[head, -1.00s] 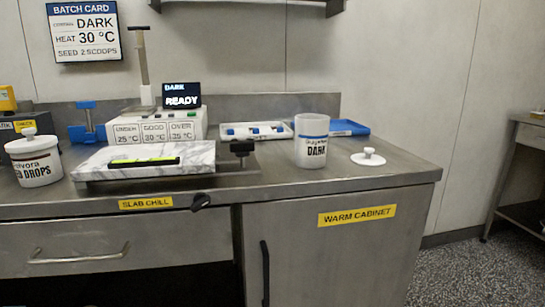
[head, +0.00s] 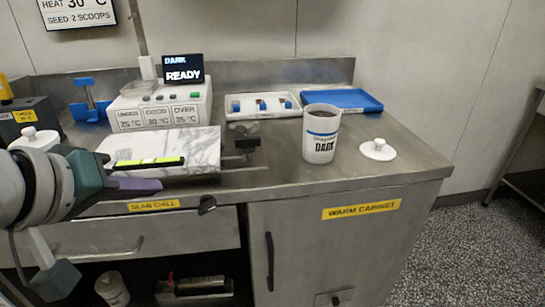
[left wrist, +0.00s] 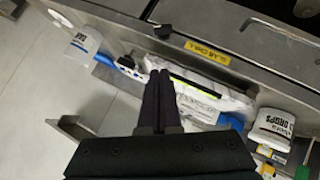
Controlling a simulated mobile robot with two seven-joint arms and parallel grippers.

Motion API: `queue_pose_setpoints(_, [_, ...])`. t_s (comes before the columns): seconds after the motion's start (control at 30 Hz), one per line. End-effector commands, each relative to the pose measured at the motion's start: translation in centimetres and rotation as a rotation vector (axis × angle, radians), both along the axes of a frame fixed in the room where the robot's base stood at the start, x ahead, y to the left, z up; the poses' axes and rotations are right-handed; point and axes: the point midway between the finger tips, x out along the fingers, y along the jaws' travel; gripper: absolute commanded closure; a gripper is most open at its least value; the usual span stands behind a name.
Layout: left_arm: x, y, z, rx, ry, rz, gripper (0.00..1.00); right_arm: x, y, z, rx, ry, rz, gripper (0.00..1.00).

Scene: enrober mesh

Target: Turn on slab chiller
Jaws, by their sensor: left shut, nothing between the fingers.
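The marble slab (head: 196,143) of the slab chiller lies on the steel bench with a black strip bearing a yellow-green bar (head: 150,162). Below it, on the bench's front edge, is the yellow SLAB CHILL label (head: 153,205) with a black knob (head: 207,205) to its right. The label (left wrist: 207,52) and knob (left wrist: 162,31) also show in the left wrist view. My left gripper (head: 158,187) is shut and empty near the front edge, left of the knob and apart from it. Its dark purple fingers (left wrist: 160,78) are together in the wrist view. My right gripper is out of view.
A tempering unit (head: 158,105) with a DARK READY screen (head: 183,69) stands behind the slab. A DARK beaker (head: 322,140), white lid (head: 378,150) and trays are to the right. A drawer (head: 190,233) and warm cabinet (head: 330,255) are below the bench.

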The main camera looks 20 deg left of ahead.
Motion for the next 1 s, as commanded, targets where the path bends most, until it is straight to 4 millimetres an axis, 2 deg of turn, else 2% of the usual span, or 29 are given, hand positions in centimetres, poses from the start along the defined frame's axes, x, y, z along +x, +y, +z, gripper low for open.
queue_pose_setpoints(0.17, [1.8,0.2,-1.5,0.001,-0.002,0.0,1.0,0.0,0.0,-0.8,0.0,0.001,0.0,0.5])
queue_pose_setpoints(0.53, [7.9,0.7,-6.3,0.002,-0.002,0.001,1.0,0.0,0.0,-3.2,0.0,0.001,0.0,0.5])
queue_pose_setpoints(0.73, [8.5,-0.6,-8.7,0.0,0.001,-0.001,1.0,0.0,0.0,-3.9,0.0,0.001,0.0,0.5])
queue_pose_setpoints(1.0, [8.7,-1.1,-9.4,0.0,-0.001,-0.001,1.0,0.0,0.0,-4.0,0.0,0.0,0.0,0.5])
